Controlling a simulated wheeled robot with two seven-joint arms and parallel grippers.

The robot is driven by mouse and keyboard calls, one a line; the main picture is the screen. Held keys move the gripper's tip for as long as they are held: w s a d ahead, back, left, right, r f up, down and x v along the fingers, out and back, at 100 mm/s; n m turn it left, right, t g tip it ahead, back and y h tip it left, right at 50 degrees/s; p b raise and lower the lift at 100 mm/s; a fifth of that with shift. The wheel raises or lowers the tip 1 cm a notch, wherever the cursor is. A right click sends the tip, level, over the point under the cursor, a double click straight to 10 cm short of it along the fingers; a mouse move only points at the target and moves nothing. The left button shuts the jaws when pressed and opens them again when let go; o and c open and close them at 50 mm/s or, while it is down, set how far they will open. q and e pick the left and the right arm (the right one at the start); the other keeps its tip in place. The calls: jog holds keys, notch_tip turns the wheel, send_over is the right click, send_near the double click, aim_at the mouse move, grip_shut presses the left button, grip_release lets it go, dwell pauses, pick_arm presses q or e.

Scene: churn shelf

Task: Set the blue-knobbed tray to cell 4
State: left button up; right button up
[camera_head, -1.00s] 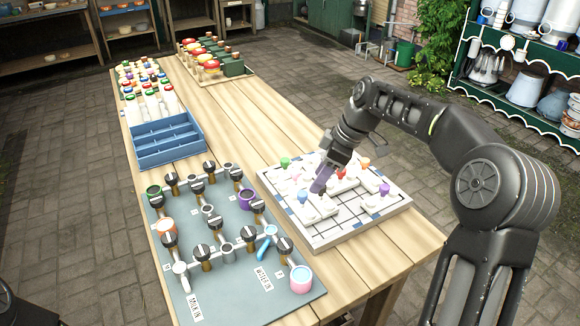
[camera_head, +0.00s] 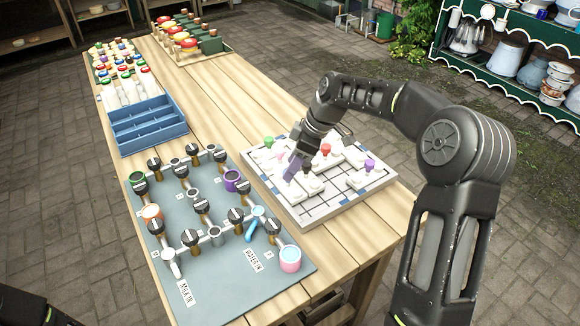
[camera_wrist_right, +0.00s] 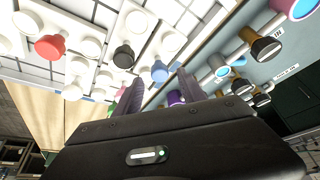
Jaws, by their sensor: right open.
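The blue-knobbed tray is a white piece with round white pegs; its blue knob (camera_wrist_right: 159,72) shows in the right wrist view. In the head view the right gripper (camera_head: 290,173) covers most of this knob. The gripper is open over the near-left part of the white gridded board (camera_head: 330,214). In the right wrist view its fingers (camera_wrist_right: 159,80) point at the blue knob, which appears between their tips; I cannot tell whether they touch it. No cell number is readable, so cell 4 cannot be told apart. My left gripper is not in view.
Other white trays with a black knob (camera_head: 308,167), red knob (camera_head: 326,149), purple knob (camera_head: 369,166) and green knob (camera_head: 268,143) crowd the board. The grey pipe panel (camera_head: 205,272) lies left of it, a blue divided box (camera_head: 146,125) behind. Bare wooden table (camera_head: 225,100) lies beyond.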

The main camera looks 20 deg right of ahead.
jog(key=shift+x, duration=1.05)
jog(key=shift+c, duration=0.3)
grip_shut()
dwell(0.3)
